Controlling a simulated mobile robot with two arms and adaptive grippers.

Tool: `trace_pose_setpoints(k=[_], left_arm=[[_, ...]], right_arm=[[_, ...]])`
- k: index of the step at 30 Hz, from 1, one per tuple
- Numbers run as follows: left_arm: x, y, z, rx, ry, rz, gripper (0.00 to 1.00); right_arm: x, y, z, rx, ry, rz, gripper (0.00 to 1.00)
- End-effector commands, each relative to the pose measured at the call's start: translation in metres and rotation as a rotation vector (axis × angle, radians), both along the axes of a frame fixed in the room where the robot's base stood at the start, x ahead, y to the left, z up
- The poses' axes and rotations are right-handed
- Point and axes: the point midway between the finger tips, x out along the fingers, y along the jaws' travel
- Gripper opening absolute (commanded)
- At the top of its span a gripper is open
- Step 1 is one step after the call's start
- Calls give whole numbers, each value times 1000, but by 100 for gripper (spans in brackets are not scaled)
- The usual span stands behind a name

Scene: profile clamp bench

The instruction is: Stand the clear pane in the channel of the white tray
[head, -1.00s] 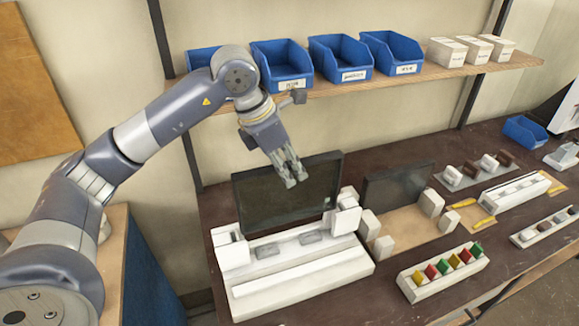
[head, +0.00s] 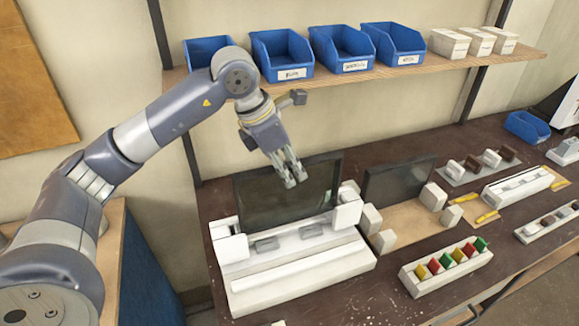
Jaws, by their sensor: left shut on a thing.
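The white tray (head: 310,268) lies on the dark bench at centre, with white blocks at its left and right ends and grey pads between them. The clear pane (head: 265,205) looks dark and see-through. It stands about upright at the back of the tray, between the end blocks. My left gripper (head: 290,179) reaches down from above and is shut on the pane near its upper middle. The pane's lower edge is hidden at the tray, so I cannot tell whether it sits in the channel. My right gripper is out of view.
A smaller dark pane (head: 395,180) stands to the right among white blocks (head: 383,242). A white rack with coloured pieces (head: 445,266) lies front right. Blue bins (head: 341,50) line a wooden shelf (head: 395,75) behind.

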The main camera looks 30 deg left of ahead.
Motion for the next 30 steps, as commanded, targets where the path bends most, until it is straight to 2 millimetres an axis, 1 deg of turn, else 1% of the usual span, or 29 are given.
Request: trace_pose_setpoints(k=[30], left_arm=[[1,0,-28,-1,-4,0,0]], right_arm=[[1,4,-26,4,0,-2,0]])
